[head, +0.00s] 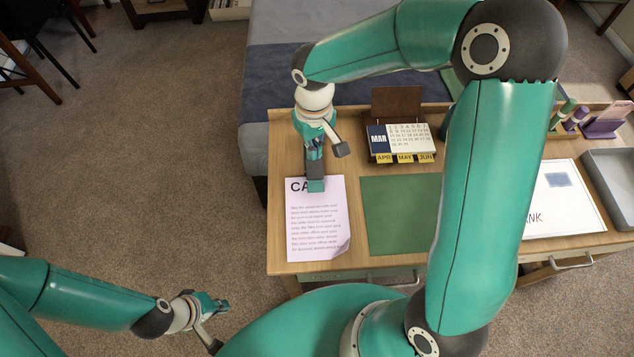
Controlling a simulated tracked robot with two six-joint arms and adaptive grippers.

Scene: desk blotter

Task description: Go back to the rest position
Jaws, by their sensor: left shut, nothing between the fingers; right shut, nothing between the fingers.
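My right gripper (316,184) is shut and empty, pointing down over the top edge of a pale pink printed sheet (318,225) on the wooden desk (390,262). Its tip hides part of the sheet's heading. I cannot tell whether it touches the paper. My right arm arches high across the desk and hides part of its middle. My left gripper (216,318) is shut and empty, low over the carpet, left of the desk and apart from it.
A green blotter (400,215) lies beside the sheet. Behind it stands a calendar (405,137) with month tabs. At right are a white sheet (565,205), a grey tray (612,180) and a purple holder (605,122). A bed (262,95) adjoins the desk's back.

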